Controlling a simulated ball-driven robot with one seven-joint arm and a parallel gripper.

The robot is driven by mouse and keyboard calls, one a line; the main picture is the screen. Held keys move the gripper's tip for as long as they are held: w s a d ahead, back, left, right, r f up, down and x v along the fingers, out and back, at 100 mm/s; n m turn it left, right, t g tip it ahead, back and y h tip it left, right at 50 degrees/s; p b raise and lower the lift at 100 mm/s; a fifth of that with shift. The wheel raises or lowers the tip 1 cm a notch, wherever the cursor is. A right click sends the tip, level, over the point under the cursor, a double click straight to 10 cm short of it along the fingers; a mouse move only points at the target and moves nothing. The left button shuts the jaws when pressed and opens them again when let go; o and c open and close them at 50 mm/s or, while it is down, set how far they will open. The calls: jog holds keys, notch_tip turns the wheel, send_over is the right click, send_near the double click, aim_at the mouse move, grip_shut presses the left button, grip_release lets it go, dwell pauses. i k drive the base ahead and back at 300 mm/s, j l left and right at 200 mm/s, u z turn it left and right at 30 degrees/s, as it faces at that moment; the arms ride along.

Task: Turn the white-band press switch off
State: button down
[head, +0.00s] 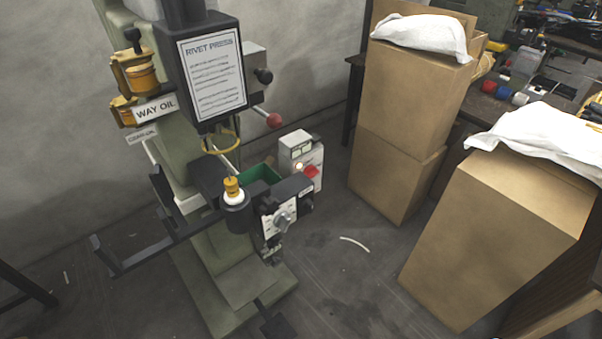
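A green rivet press (215,260) stands left of centre, with a black head marked "RIVET PRESS" (212,75). A pale band (190,204) crosses its column beside the work arm. On the front of the arm is a light plate with a grey rotary knob (283,219); its setting is too small to read. Behind it stands a grey-white control box (301,155) with a red part (312,172) and a small lit lamp (299,166). Which of these is the press switch I cannot tell for sure. My gripper is not in view.
A lever with a red ball (274,120) sticks out right of the head. A black bracket (150,255) reaches left from the press. Tall cardboard boxes (400,120), (490,230) stand right. Open floor (350,280) lies between, with a pale curved strip (355,244) on it.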

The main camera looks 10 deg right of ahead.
aim_at(310, 171)
jog(key=i+l+z, duration=0.15)
jog(key=i+l, duration=0.15)
jog(key=i+l+z, duration=0.15)
jog(key=i, duration=0.35)
jog(key=l, duration=0.1)
